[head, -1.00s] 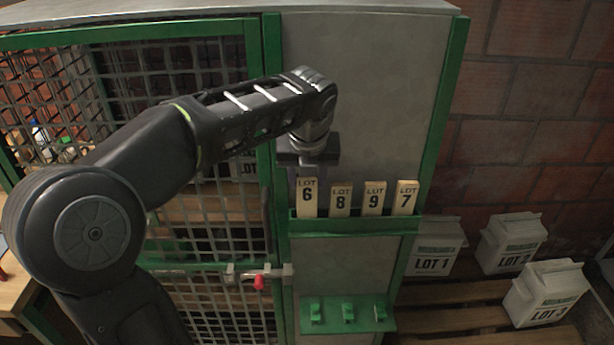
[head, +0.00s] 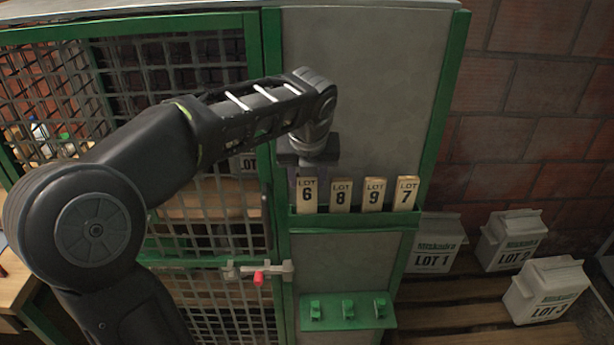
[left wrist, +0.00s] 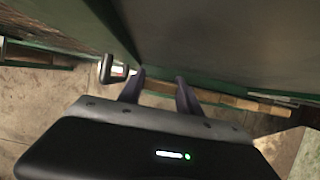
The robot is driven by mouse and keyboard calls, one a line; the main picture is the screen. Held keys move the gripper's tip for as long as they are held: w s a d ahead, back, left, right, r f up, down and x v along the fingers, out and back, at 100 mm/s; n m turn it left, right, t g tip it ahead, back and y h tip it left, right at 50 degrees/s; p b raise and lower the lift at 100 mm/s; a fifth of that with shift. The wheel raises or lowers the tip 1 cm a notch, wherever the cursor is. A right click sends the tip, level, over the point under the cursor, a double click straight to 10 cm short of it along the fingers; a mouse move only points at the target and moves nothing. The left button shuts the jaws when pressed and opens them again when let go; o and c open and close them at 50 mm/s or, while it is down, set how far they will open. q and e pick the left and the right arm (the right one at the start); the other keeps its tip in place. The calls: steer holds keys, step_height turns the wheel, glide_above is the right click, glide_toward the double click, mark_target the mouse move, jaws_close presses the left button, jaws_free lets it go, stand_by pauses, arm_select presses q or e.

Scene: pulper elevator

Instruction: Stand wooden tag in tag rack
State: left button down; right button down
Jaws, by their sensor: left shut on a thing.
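The wooden tag LOT 6 (head: 307,196) stands upright at the left end of the green tag rack (head: 355,221), level with its neighbours. My left gripper (head: 306,176) reaches down from above and is shut on this tag's upper part. The wooden tags LOT 8 (head: 341,195), LOT 9 (head: 374,194) and LOT 7 (head: 407,192) stand in a row to its right. In the left wrist view, the gripper's fingers (left wrist: 158,92) have the pale tag edge between them. The rack's lip hides the tag's foot, so I cannot tell if it touches the bottom. My right gripper is out of view.
A grey panel (head: 365,90) rises behind the rack. A mesh door (head: 205,205) with a red-handled latch (head: 259,278) is on the left. A green hook plate (head: 348,311) is below. White LOT boxes (head: 437,245) stand on slats at the right.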

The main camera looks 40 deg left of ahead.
arm_select(q)
steer(key=shift+f, duration=0.3)
steer(key=shift+f, duration=0.25)
steer(key=c, duration=0.7)
jaws_free()
steer(key=b+v, duration=0.1)
steer(key=v, duration=0.6)
steer(key=shift+s+d+r, duration=0.1)
steer(key=shift+s+r, duration=0.05)
steer(key=shift+r, duration=0.2)
